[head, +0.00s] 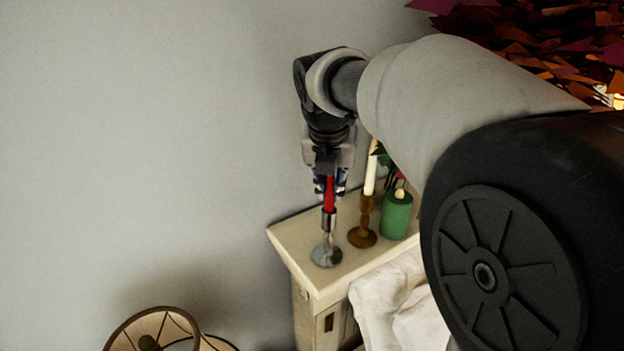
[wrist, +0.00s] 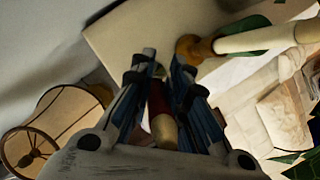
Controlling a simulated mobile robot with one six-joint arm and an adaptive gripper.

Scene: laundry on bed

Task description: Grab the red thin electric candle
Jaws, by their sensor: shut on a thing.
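The red thin electric candle (head: 329,194) stands upright in a silver holder (head: 327,254) on the left end of a cream mantel. My gripper (head: 329,186) is above the holder with its fingers closed around the upper part of the candle. In the wrist view the red candle (wrist: 157,100) lies between the two fingers of my gripper (wrist: 165,90), its pale tip toward the camera. The fingers hide part of the candle in the head view. The candle's lower end meets the holder.
A white candle (head: 371,168) in a brass holder (head: 363,237) stands close to the right. A green candle (head: 397,216) is beyond it. White cloth (head: 385,300) hangs at the mantel's (head: 290,240) front. A lampshade (head: 155,328) is below left. The wall is behind.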

